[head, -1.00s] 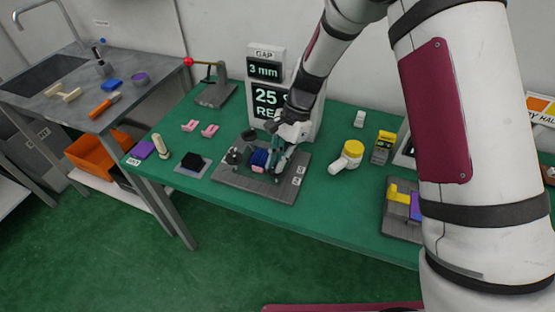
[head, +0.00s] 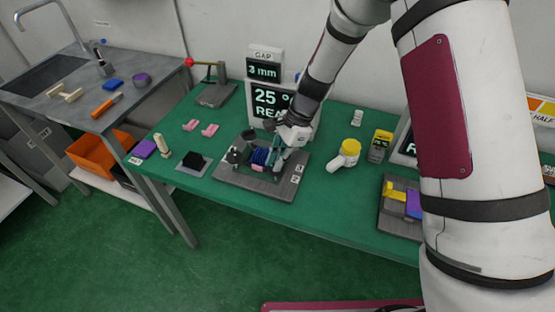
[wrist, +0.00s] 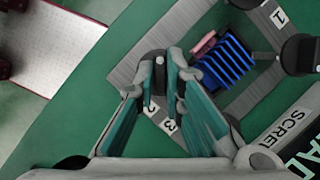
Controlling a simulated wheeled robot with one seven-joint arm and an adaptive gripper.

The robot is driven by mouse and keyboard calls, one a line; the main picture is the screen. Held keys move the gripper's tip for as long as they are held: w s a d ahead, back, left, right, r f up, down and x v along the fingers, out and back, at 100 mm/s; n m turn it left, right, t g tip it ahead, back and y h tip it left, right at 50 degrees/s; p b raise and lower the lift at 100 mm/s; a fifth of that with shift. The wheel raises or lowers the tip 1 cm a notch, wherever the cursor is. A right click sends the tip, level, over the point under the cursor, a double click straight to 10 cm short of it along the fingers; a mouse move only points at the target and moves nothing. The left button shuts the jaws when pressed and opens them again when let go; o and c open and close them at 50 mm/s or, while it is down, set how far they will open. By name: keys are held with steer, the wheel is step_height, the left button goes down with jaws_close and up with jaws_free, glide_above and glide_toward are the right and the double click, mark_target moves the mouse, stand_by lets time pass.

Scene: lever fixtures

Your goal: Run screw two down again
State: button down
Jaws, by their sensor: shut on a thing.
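The grey fixture plate (head: 235,179) lies on the green table, with a blue finned block (head: 259,157) and a pink piece on it. The block also shows in the wrist view (wrist: 226,62). My gripper (wrist: 160,72) is shut on a dark screw knob (wrist: 158,58) beside the label 2 (wrist: 150,108). In the head view my gripper (head: 275,158) is over the right part of the plate, and the knob is hidden there. Other dark knobs stand near the label 1 (wrist: 278,15) and at the right (wrist: 298,55). The gap display (head: 264,71) reads 3 mm; the panel below (head: 272,97) shows 25 %.
A red-knobbed lever fixture (head: 215,92) stands behind left. Pink pieces (head: 208,129) and a black block on a grey pad (head: 193,162) lie left of the plate. A white and yellow object (head: 346,155) and another fixture (head: 394,222) stand to the right.

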steer(key=c, duration=1.7)
jaws_free()
steer(key=shift+v, duration=6)
